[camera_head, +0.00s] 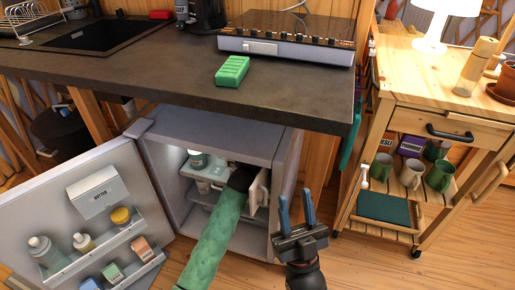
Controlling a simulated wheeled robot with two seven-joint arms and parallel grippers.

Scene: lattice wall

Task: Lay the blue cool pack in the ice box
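I see no clear blue cool pack in the head view. A ridged green block (232,72) lies on the dark counter. Below it a small fridge (212,122) stands with its door (95,205) swung open to the left. A white flap-like part (260,192) shows inside, perhaps the ice box door. A green-sleeved arm, apparently my left, reaches into the fridge. Its dark end (240,179) is beside the white part; its fingers are hidden. My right gripper (297,210) is in front of the fridge's right side, its two blue fingers upright and apart, with nothing between them.
The fridge door shelves hold several bottles and boxes (121,216). A wooden cart (455,85) with mugs stands at the right. A silver-black appliance (288,38) and a hob (98,36) are on the counter. The floor (360,270) at the lower right is clear.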

